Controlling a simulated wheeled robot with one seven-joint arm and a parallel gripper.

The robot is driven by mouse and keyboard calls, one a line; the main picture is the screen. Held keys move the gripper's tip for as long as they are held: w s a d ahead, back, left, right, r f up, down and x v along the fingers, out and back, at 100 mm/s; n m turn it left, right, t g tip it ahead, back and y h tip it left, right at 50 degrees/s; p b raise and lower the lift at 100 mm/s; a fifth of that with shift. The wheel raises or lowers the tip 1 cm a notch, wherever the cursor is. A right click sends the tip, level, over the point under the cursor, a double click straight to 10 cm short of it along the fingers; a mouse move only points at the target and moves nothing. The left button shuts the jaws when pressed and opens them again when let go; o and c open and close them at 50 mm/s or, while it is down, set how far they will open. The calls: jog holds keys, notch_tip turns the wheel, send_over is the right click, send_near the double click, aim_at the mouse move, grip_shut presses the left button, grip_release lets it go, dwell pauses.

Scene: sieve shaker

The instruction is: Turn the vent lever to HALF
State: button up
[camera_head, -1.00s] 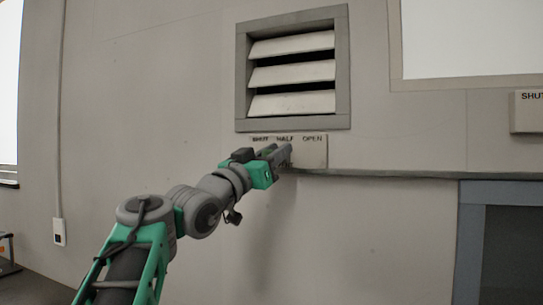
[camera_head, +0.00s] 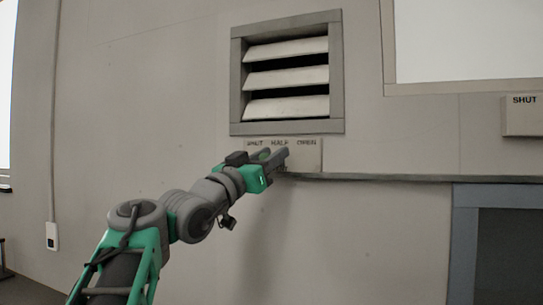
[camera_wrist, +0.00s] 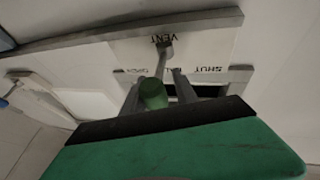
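The vent lever has a grey stem (camera_wrist: 164,58) and a green knob (camera_wrist: 153,95). It stands on a pale plate (camera_head: 312,158) marked SHUT, HALF, OPEN, with VENT lettering in the wrist view. That view shows the plate upside down. The stem crosses the lettering around HALF, partly covering it; the exact setting is hard to tell. My gripper (camera_head: 275,155) is in front of the plate. In the wrist view its fingers (camera_wrist: 157,92) are on either side of the knob, with a gap between knob and right finger. Contact with the left finger is unclear.
A louvred vent (camera_head: 288,78) with tilted slats and dark gaps is above the plate. A ledge (camera_head: 400,178) runs along the wall to the right. Another SHUT plate (camera_head: 523,115) is at the far right.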

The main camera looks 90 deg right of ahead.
jog(key=b+v, duration=0.1)
jog(key=v, duration=0.6)
jog(key=shift+w+a, duration=0.25)
jog(key=shift+a, duration=0.05)
